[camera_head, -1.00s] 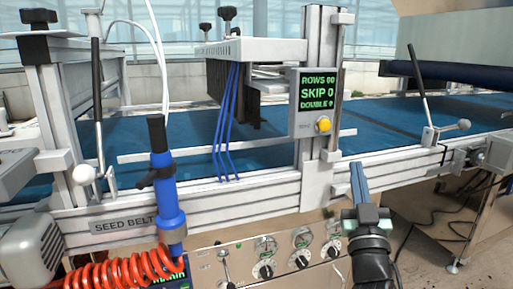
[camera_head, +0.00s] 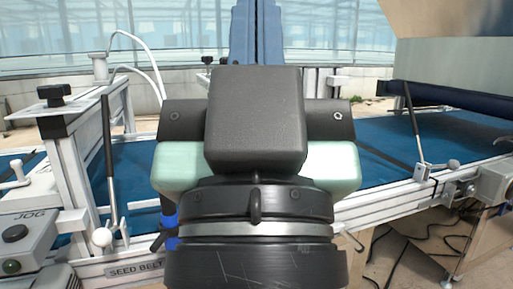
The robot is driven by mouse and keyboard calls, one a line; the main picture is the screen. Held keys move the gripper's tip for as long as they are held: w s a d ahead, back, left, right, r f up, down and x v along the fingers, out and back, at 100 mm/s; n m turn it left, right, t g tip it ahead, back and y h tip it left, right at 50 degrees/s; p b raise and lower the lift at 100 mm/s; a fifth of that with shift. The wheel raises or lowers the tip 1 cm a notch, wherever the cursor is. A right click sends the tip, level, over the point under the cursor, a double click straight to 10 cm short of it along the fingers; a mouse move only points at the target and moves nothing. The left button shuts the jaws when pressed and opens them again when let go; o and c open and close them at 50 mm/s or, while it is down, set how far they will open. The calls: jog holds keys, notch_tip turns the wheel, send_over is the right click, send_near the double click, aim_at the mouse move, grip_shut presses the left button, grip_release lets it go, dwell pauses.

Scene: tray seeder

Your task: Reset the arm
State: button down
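My gripper (camera_head: 257,28) fills the middle of the head view, very close to the camera. Its two blue fingers point up past the top edge and lie side by side with no clear gap, so it looks shut. I see nothing held between them, though the tips are cut off by the frame. The dark wrist and pale green sides of my gripper hide the middle of the seeder.
The blue seed belt (camera_head: 390,140) runs across behind my arm. A JOG control box (camera_head: 40,235) stands at left, near a lever with a white ball (camera_head: 101,237). Another lever (camera_head: 412,125) and a dark roller (camera_head: 450,98) are at right. Cables lie on the floor at lower right.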

notch_tip(320, 180, up, 35)
jog(key=p, duration=3.3)
jog(key=shift+f, duration=0.1)
